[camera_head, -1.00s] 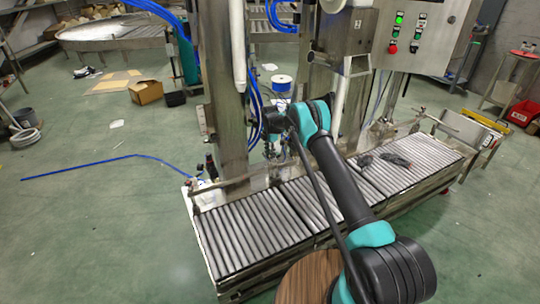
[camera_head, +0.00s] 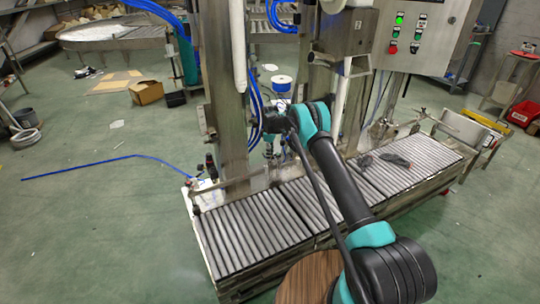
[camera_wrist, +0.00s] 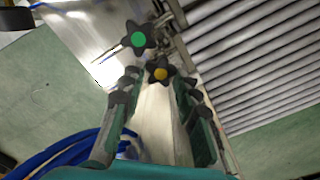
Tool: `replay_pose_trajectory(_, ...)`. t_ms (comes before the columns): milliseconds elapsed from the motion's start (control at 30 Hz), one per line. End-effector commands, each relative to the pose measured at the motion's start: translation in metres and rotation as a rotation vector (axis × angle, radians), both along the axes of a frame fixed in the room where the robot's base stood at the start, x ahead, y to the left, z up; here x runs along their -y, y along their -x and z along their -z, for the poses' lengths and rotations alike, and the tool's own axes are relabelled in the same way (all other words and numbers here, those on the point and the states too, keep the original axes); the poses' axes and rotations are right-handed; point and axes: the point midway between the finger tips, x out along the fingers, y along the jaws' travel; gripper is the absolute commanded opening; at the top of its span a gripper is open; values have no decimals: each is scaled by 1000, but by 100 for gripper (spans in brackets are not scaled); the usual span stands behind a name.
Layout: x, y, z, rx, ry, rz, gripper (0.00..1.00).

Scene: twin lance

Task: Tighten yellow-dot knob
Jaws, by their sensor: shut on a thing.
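The yellow-dot knob (camera_wrist: 161,73) is a black star-shaped knob with a yellow centre, seen in the wrist view between my fingertips. My gripper (camera_wrist: 158,76) is shut on it, with one finger on each side. A second black star knob with a green dot (camera_wrist: 139,39) sits just beyond it, up and to the left, outside the fingers. In the head view my gripper (camera_head: 270,149) points down beside the steel post at the conveyor's back edge. The knobs are too small to make out there.
The roller conveyor (camera_head: 253,232) runs along the front of the machine, with dark items (camera_head: 396,160) lying on its right part. A steel post (camera_head: 229,125) and blue hoses (camera_head: 256,110) stand close to my gripper. The green floor at the left is mostly clear.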

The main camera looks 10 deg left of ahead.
Motion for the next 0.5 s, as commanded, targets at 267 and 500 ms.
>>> replay_pose_trajectory(267,0,-1,0,1,-1,74,2)
replay_pose_trajectory(500,0,-1,0,1,-1,85,2)
